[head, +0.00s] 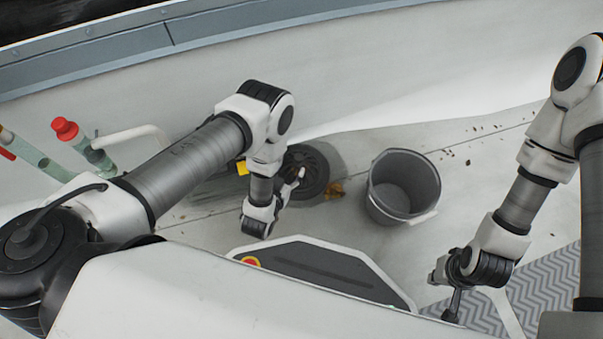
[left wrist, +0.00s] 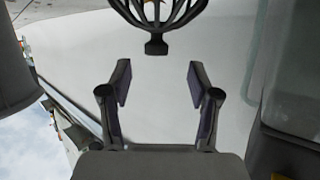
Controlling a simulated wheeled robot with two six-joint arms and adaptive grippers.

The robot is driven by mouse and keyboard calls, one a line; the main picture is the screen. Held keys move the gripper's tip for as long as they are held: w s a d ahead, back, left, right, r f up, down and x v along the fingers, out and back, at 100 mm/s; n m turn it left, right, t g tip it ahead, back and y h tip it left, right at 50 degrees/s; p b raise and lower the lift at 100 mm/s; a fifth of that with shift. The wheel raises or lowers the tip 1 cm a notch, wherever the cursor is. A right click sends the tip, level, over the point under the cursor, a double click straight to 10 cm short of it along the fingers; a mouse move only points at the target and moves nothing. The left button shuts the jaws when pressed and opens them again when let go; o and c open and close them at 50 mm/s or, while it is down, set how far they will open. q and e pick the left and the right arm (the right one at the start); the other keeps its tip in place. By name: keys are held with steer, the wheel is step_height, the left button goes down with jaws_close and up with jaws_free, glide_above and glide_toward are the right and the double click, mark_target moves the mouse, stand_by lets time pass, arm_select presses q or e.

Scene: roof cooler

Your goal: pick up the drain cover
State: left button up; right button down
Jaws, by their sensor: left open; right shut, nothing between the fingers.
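The drain cover is a dark, ribbed, dome-like cage (left wrist: 157,18) at the top edge of the left wrist view, partly cut off, with a small block at its tip. In the head view a dark round ribbed piece (head: 313,168) on the floor beside my left arm appears to be it, partly hidden by that arm. My left gripper (left wrist: 160,80) is open and empty, its two fingers apart, with the cover beyond the fingertips and not between them. In the head view the left gripper (head: 297,181) is close beside the cover. My right gripper (head: 452,306) is shut and empty, at the lower right.
A grey bucket (head: 402,187) stands right of the drain. Brown leaves (head: 335,190) lie by the drain. A pale wall runs behind. Pale floor right of the bucket is mostly clear, with small dark debris.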

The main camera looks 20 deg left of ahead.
mark_target(297, 162)
arm_select(q)
steer(key=b+x, duration=0.1)
steer(key=x, duration=0.1)
steer(key=b+x, duration=0.3)
steer(key=x, duration=0.1)
steer(key=shift+w+d+f+b, duration=0.2)
steer(key=shift+d+f+b, duration=0.15)
steer(key=shift+f, duration=0.1)
steer(key=shift+w, duration=0.35)
steer(key=shift+r, duration=0.15)
jaws_close()
